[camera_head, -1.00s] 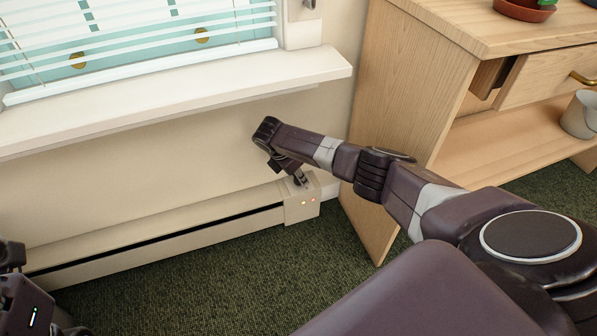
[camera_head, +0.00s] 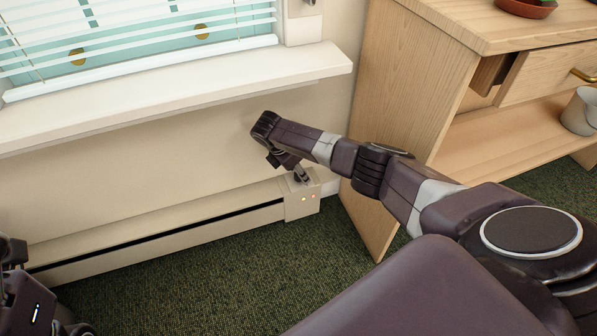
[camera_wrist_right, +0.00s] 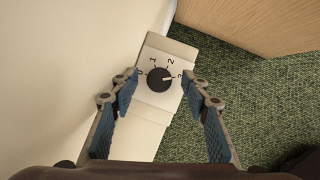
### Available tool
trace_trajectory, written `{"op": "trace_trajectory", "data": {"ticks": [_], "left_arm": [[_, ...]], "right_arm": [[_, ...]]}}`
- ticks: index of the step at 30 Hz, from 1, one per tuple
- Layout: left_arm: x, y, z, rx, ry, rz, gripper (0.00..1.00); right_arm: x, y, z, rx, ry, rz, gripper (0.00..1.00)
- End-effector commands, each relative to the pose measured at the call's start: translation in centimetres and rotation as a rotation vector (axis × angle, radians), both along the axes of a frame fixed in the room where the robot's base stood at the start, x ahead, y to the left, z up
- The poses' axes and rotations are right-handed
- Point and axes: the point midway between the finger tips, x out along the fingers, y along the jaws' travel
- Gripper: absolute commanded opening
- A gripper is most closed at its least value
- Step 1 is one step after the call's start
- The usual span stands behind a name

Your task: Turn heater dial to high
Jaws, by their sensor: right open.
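The baseboard heater (camera_head: 160,222) runs along the wall under the window, with a control box (camera_head: 300,208) at its right end. In the right wrist view the round black dial (camera_wrist_right: 159,80) sits on the pale box top among printed numbers. Its white pointer mark faces right, toward the highest number, which is partly hidden by a fingertip. My right gripper (camera_wrist_right: 161,76) is open, its blue-padded fingers on either side of the dial with gaps visible. In the head view this gripper (camera_head: 301,176) is just over the box. My left gripper (camera_head: 12,252) is partly cut off at the left edge.
A wooden cabinet (camera_head: 405,110) stands close to the right of the heater, beneath my right forearm. The window sill (camera_head: 180,95) juts out above the heater. Green carpet (camera_head: 210,285) in front is clear. A metal pitcher (camera_head: 580,112) is on the cabinet shelf.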

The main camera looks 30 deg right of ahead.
Motion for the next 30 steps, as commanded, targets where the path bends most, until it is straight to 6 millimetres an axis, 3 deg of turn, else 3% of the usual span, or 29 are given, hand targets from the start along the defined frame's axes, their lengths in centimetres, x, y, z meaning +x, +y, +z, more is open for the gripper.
{"op": "trace_trajectory", "data": {"ticks": [15, 30], "left_arm": [[0.0, 0.0, 0.0, -0.001, 0.000, 0.000, 0.81], [0.0, 0.0, 0.0, -0.001, 0.000, -0.001, 0.81]], "right_arm": [[-0.4, 2.4, 6.0, -0.001, -0.002, 0.000, 0.43], [-0.5, 2.5, 6.4, -0.001, -0.001, -0.001, 0.43]]}}
